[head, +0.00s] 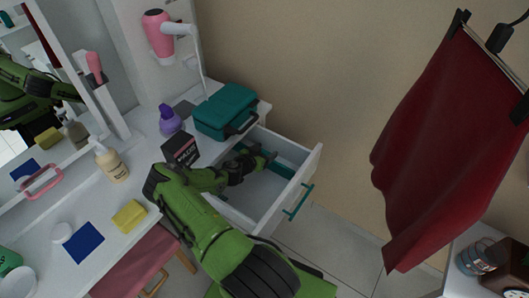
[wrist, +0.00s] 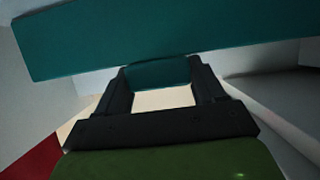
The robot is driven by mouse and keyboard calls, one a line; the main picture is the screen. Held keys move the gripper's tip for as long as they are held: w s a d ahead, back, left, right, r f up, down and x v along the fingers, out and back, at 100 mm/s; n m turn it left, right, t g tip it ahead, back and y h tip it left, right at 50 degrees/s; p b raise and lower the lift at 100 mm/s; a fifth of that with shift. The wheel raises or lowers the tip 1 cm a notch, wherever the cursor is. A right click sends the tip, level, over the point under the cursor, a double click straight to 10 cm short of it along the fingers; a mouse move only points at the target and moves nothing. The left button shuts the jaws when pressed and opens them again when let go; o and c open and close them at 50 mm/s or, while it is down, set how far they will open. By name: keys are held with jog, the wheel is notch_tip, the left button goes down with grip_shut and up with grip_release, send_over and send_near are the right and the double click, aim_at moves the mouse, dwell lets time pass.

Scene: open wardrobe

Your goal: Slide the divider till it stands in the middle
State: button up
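The teal divider (head: 289,166) stands inside the open white drawer (head: 262,191), partly hidden by my gripper. In the wrist view, a long teal panel (wrist: 160,32), apparently the divider, crosses the top of the picture slightly tilted. My gripper (head: 267,154) reaches down into the drawer beside the divider. In the wrist view, the two dark fingers of my gripper (wrist: 160,80) stand apart with a teal piece (wrist: 160,73) between their tips, seemingly a tab on the panel. It fills the gap there, but I cannot tell whether the fingers press on it.
The drawer front has a teal handle (head: 298,202). A teal case (head: 225,110) stands on the tabletop by the drawer's back left. A dark box (head: 180,150) and a purple bottle (head: 170,121) are close to my arm. A red cloth (head: 440,145) hangs on the right.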

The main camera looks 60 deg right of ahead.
jog(key=c, duration=0.8)
jog(key=a, duration=0.3)
jog(key=w+a, duration=0.1)
jog(key=a, duration=0.2)
jog(key=a+b, duration=0.1)
jog(key=a, duration=0.2)
jog(key=shift+w, duration=0.25)
jog(key=o, duration=1.4)
jog(key=shift+r, duration=0.1)
notch_tip(320, 180, up, 10)
jog(key=p, duration=0.2)
jog(key=shift+p, duration=0.3)
